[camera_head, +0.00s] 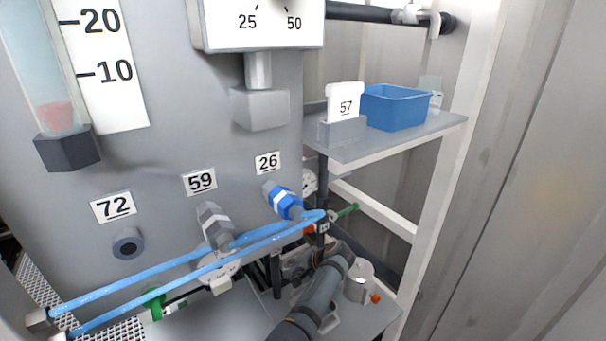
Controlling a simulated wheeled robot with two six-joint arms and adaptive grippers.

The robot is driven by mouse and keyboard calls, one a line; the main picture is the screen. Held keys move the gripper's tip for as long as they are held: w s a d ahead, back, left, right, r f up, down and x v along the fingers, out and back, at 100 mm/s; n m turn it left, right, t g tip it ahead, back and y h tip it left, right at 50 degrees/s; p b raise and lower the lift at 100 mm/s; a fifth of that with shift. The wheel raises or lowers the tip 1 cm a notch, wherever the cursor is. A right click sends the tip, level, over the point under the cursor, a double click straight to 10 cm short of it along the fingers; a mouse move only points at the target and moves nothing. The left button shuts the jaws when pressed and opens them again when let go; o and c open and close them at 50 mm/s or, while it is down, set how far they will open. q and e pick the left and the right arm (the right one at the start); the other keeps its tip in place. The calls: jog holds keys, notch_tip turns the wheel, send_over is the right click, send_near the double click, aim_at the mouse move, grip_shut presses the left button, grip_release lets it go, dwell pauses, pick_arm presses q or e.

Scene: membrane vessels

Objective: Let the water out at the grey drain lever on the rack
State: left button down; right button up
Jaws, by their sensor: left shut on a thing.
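My left gripper (301,265) is low in the middle, at the end of a dark grey arm that rises from the bottom edge. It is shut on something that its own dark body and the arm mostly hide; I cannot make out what. The grey drain lever cannot be picked out clearly among the parts there. A small tag (323,227) sits on a dark upright pipe just above the gripper. A green lever (347,210) points to the right beside that pipe. My right gripper is not in view.
Two blue hoses (190,268) cross the grey panel from lower left to the pipe. A blue fitting (284,202) and a grey fitting (215,225) stick out. A metal cylinder (359,281) stands right of the arm. A shelf (405,139) above holds a blue bin (394,108).

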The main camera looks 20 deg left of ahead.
pick_arm(q)
jog(key=shift+w+r, duration=0.15)
jog(key=shift+r+p, duration=0.15)
jog(key=shift+p, duration=0.15)
jog(key=m+t+p, duration=0.1)
jog(key=a+m+t+h+p, duration=0.1)
jog(key=m+t+p, duration=0.1)
jog(key=m, duration=0.1)
jog(key=shift+w+a+h, duration=0.3)
jog(key=shift+w+a, duration=0.05)
jog(key=shift+a, duration=0.05)
jog(key=shift+d, duration=0.1)
jog(key=c, duration=1.3)
grip_release()
jog(key=shift+f, duration=0.2)
jog(key=shift+s, duration=0.1)
